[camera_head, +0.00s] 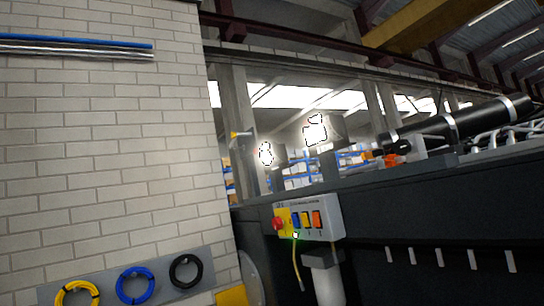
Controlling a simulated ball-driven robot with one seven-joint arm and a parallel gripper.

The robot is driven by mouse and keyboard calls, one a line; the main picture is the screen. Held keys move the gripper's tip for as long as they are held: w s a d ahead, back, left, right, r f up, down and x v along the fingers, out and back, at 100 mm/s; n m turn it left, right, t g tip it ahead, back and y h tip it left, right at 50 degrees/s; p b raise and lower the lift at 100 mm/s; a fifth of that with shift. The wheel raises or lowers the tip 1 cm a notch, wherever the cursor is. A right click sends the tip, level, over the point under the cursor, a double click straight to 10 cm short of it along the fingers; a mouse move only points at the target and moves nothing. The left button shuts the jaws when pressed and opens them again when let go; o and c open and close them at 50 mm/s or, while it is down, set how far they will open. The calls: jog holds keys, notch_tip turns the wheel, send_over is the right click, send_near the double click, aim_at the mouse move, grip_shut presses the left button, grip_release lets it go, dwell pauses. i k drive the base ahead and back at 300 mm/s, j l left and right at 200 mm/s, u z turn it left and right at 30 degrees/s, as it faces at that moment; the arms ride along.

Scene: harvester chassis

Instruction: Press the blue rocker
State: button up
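The blue rocker (296,220) sits on a light grey control panel (333,215) on the dark side of the chassis. It is the leftmost in a row, with a yellow rocker and an orange rocker (317,219) to its right. A red round knob (278,224) on a yellow plate is at the panel's left end. The panel is small and tilted in the picture, so I cannot tell which way the blue rocker is tipped. A small green spot shows just below it. I cannot make out my gripper in this view.
A yellow cable (297,264) hangs below the panel beside a white cylinder (327,287). A white brick wall (110,150) fills the left, with yellow, blue and black cable coils (186,255) low on it. A black cylinder (465,122) lies above the dark chassis side (430,215).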

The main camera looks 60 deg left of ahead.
aim_at(294, 218)
jog(key=u, duration=1.35)
